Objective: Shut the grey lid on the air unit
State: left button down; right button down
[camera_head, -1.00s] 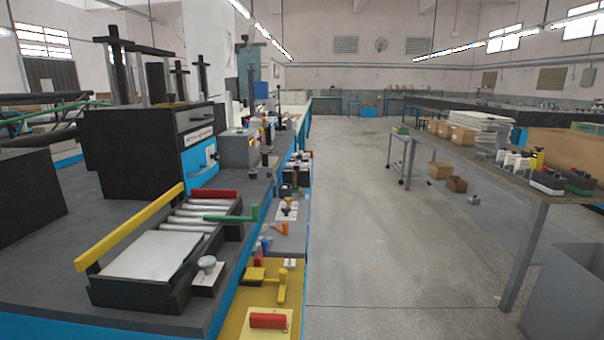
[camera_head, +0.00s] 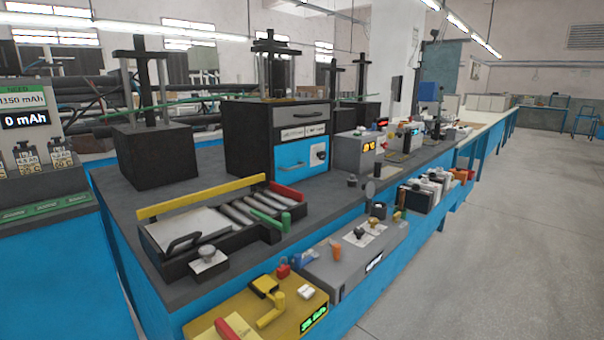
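Neither of my grippers shows in the head view. I cannot tell for sure which device is the air unit. A low grey unit (camera_head: 327,262) with a small display on its front stands at the bench's front edge, with small knobs and fittings on top. Another grey box (camera_head: 352,155) with an orange display stands farther back on the bench.
A roller tray (camera_head: 180,262) with yellow, red and green bars lies on the dark bench. A yellow unit (camera_head: 247,312) with a yellow lever stands in front. A black and blue cabinet (camera_head: 287,158) stands behind. The floor (camera_head: 490,235) at right is clear.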

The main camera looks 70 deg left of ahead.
aim_at(369, 187)
jog(key=i+j+u, duration=0.35)
jog(key=i, duration=0.25)
jog(key=i+u, duration=0.4)
jog(key=i, duration=0.15)
jog(key=i+l+u, duration=0.15)
jog(key=i+u, duration=0.2)
jog(key=i, duration=0.25)
jog(key=i+u, duration=0.4)
jog(key=i+l+u, duration=0.15)
jog(key=u, duration=0.3)
jog(key=i+l+u, duration=0.2)
jog(key=u, duration=0.2)
jog(key=i+l+u, duration=0.2)
jog(key=l+u, duration=0.25)
jog(key=j, duration=0.1)
